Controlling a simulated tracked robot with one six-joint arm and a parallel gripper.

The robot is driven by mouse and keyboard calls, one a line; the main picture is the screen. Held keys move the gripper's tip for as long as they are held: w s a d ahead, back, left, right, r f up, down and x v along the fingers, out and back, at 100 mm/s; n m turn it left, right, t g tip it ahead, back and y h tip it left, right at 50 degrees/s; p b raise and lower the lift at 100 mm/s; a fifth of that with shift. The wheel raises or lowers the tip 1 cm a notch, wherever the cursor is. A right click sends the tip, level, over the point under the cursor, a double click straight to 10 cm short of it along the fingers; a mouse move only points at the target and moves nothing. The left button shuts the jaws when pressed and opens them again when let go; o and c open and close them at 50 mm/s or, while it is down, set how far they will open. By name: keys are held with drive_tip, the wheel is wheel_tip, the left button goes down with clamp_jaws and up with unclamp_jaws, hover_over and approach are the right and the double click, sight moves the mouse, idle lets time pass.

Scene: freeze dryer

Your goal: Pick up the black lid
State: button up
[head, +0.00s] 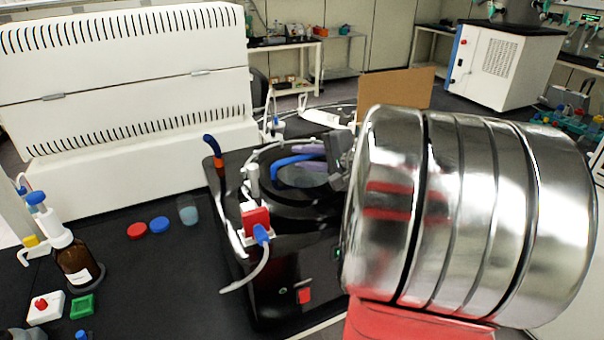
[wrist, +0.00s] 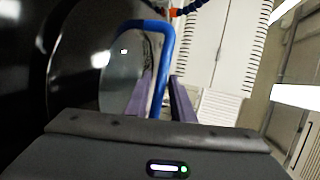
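The black lid (head: 305,186) is a round dark disc on top of the black machine (head: 270,290), with a blue arched handle (head: 289,160). In the wrist view the lid (wrist: 93,85) fills the left side, and its blue handle (wrist: 160,72) runs down between my gripper's two purple fingers. My gripper (head: 309,158) is at the handle in the head view, reaching in from the right. The fingers lie close on both sides of the handle. I cannot tell whether they press on it. My arm's large silver part hides the machine's right side.
A red cap (head: 137,231), a blue cap (head: 159,224) and a clear cup (head: 188,210) stand on the black bench to the left. A brown bottle (head: 76,262) is farther left. A red valve (head: 255,217) with tubing projects from the machine's front. A white louvred unit (head: 125,85) stands behind.

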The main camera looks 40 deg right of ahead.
drive_tip(key=shift+c, duration=0.6)
clamp_jaws()
